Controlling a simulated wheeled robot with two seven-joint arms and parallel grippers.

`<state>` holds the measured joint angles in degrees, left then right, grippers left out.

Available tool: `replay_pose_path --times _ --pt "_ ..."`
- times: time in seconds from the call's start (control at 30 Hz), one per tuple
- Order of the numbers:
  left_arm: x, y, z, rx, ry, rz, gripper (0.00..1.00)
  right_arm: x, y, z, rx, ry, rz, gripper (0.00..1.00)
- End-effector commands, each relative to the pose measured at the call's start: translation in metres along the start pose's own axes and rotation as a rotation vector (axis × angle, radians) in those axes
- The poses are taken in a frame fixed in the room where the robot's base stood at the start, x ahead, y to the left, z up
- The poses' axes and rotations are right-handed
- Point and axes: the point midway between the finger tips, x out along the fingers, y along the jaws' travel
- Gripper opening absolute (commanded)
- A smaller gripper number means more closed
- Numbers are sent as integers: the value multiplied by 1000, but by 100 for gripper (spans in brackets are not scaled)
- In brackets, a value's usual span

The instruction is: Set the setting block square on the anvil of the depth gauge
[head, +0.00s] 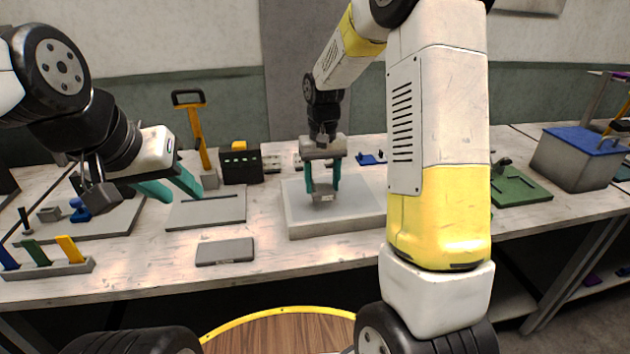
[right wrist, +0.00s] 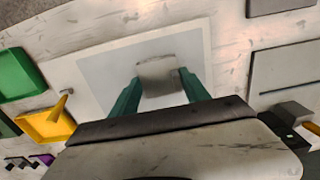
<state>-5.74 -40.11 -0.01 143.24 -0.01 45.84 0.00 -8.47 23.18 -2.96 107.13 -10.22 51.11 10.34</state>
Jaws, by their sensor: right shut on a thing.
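The setting block, a small grey block (head: 323,198), is between the teal fingers of my right gripper (head: 323,184). The gripper is shut on it, low over a pale raised slab (head: 300,228). In the right wrist view the block (right wrist: 158,72) lies across the fingertips of my right gripper (right wrist: 160,88). I cannot tell whether the block touches the slab. I cannot clearly identify the depth gauge or its anvil; an orange post with a black loop (head: 201,140) stands on a small grey base at the back. My left gripper (head: 170,188) is open and empty, near a flat grey plate (head: 207,212).
A dark grey flat pad (head: 225,251) lies near the front edge. A rack with blue, green and yellow tabs (head: 55,270) is at front left. A black box (head: 241,165) stands behind. A green plate (head: 518,188) and blue-lidded grey bin (head: 578,155) are at right.

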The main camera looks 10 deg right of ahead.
Motion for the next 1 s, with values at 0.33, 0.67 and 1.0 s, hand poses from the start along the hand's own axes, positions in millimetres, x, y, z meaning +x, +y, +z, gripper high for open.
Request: replay_pose_path --times 0.33,0.67,1.0 --pt "0 0 0 0 0 0 36 23 7 -12 0 -4 0 0" --pt "0 0 0 0 0 0 36 36 6 -13 0 2 0 0" --pt "0 0 0 0 0 0 36 40 6 -12 0 1 0 76"
